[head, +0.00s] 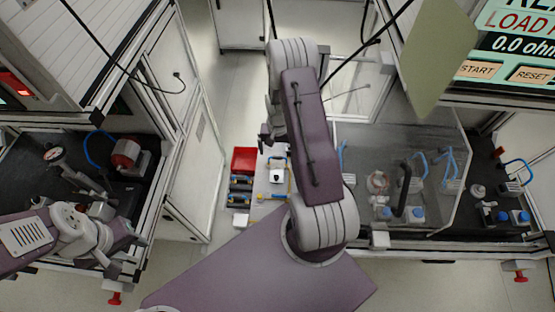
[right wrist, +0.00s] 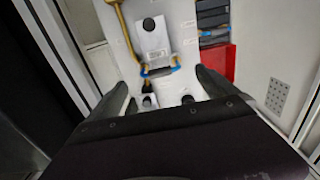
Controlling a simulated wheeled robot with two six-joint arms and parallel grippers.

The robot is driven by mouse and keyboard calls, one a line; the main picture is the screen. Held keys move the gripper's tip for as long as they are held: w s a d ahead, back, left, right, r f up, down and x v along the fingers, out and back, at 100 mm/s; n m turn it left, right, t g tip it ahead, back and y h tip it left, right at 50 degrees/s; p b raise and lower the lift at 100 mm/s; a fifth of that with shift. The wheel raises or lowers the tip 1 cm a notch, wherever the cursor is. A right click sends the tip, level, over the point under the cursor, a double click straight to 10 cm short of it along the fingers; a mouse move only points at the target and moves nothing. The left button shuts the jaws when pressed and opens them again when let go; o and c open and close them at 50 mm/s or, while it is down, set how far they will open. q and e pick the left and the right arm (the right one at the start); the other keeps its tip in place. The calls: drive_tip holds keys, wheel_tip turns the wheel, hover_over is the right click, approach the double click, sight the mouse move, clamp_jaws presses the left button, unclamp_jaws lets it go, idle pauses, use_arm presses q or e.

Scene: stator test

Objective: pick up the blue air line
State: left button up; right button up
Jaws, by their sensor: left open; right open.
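A blue air line (head: 88,146) arches up as a loop in the left bay, beside a red-ended cylinder (head: 125,152) and a round dial. My left gripper (head: 92,186) is open below the loop, partly lost among dark parts; no contact shows. Other blue lines show in the right bay, one looped at the far right (head: 517,166) and one behind the clear panel (head: 446,162). My right gripper (head: 266,139) is open and empty above a white surface between the bays. The right wrist view shows its spread fingers (right wrist: 165,90) and a short tan tube with blue ends (right wrist: 159,70).
A white block with a black knob (right wrist: 150,35) lies there too. A clear panel (head: 400,135) fronts part of the right bay.

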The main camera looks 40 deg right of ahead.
sight(278, 157)
wheel_tip(278, 157, down, 4)
drive_tip(key=shift+f+p, duration=0.1)
drive_tip(key=shift+p, duration=0.45)
drive_tip(key=shift+f, duration=0.5)
drive_tip(key=c, duration=1.5)
drive_tip(key=shift+o, duration=0.2)
wheel_tip(278, 157, up, 10)
drive_tip(key=shift+r+b, duration=0.1)
drive_tip(key=shift+b, duration=0.4)
